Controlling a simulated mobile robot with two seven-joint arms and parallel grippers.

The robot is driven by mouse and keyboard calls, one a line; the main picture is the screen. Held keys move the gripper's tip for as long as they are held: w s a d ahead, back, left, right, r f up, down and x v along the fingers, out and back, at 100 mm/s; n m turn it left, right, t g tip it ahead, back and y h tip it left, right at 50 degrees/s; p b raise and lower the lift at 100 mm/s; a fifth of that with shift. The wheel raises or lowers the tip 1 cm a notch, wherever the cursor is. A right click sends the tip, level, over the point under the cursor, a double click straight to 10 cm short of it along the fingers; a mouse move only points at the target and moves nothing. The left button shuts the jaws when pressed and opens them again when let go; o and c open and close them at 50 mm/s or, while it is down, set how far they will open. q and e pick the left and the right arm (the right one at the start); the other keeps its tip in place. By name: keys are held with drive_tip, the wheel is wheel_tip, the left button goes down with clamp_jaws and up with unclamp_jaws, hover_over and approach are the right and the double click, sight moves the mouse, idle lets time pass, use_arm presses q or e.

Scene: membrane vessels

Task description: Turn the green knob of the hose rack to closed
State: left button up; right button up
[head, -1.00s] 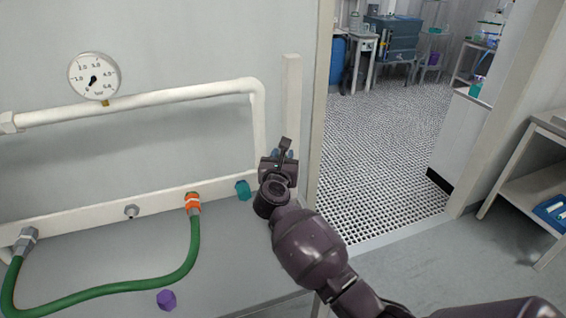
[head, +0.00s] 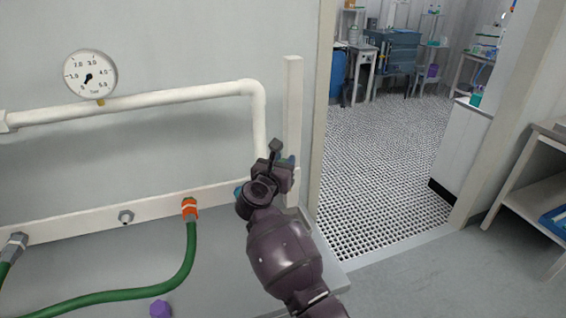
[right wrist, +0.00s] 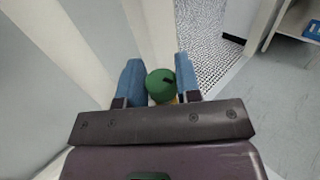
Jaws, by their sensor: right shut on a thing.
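The green knob (right wrist: 158,88) shows in the right wrist view as a round cap with a dark mark on its face. The two blue fingers of my right gripper (right wrist: 160,82) are shut on it, one on each side. In the head view my right gripper (head: 286,161) is at the right end of the hose rack (head: 160,206), by the upright post, and its body hides the knob there. I cannot read the knob's setting. My left gripper is not in view.
A pressure gauge (head: 90,75) sits on the white pipe (head: 180,97). A green hose (head: 183,262) hangs from an orange coupling (head: 190,209). A teal cap (head: 238,190) is partly hidden by my gripper. A purple piece (head: 160,308) lies below. A doorway opens right.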

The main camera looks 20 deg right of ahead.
drive_tip(key=o, duration=0.9)
